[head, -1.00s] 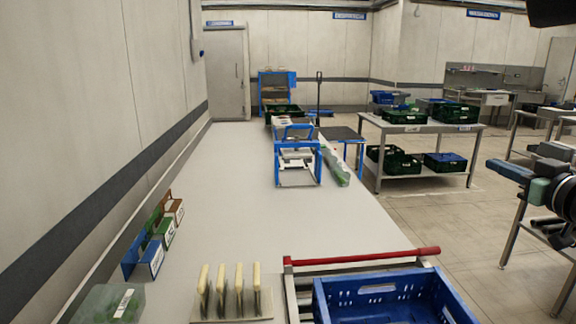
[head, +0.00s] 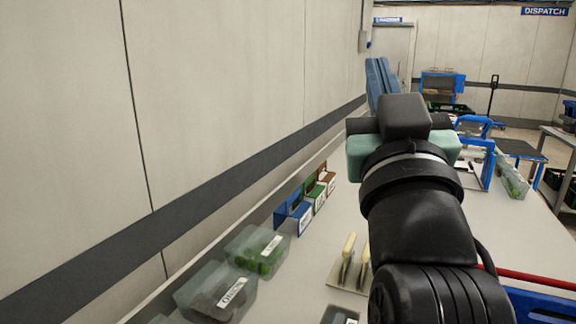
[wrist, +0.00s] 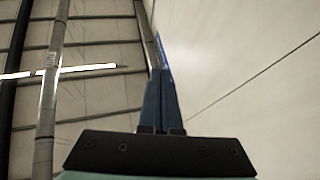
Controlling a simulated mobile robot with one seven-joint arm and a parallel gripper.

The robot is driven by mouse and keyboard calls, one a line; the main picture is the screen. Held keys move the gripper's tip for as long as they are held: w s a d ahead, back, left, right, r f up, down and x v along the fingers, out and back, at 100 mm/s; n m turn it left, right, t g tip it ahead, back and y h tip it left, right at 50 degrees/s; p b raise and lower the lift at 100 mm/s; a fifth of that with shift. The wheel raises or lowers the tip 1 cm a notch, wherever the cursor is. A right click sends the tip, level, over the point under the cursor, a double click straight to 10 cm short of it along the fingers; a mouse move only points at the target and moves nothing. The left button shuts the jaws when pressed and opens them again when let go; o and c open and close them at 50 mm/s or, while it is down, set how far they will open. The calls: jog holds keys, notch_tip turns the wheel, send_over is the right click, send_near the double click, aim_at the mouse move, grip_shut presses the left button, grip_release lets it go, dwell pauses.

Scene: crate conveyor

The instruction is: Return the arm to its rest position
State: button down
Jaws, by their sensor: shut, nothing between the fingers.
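My gripper (head: 378,62) is raised above the grey worktop (head: 330,235) in the head view, its blue fingers pointing up. The fingers also show in the wrist view (wrist: 160,76), pressed together with nothing between them. My black arm crosses the right half of the head view and hides part of the worktop. The wrist view otherwise shows only ceiling beams and pale wall, with no object near the fingers.
Clear bins (head: 258,250) with labels, colored holders (head: 306,198) and upright pale-handled tools (head: 349,247) stand on the worktop. A blue crate (head: 540,306) and red bar (head: 525,278) are at lower right. A pale wall (head: 240,90) runs along the left.

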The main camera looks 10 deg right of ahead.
jog(key=s+a+r+n+t+y+b, duration=0.1)
jog(key=s+a+t+y, duration=0.1)
jog(key=s+a, duration=0.4)
jog(key=s+a+r+t+y+b, duration=0.1)
jog(key=s+a+y, duration=0.25)
jog(key=a, duration=0.45)
notch_tip(320, 180, up, 18)
jog(key=s+p, duration=0.1)
jog(key=p, duration=1.7)
jog(key=shift+s+r+t+h+p, duration=0.15)
jog(key=shift+t+h+p, duration=0.15)
jog(key=shift+t+h, duration=0.15)
jog(key=shift+a, duration=0.1)
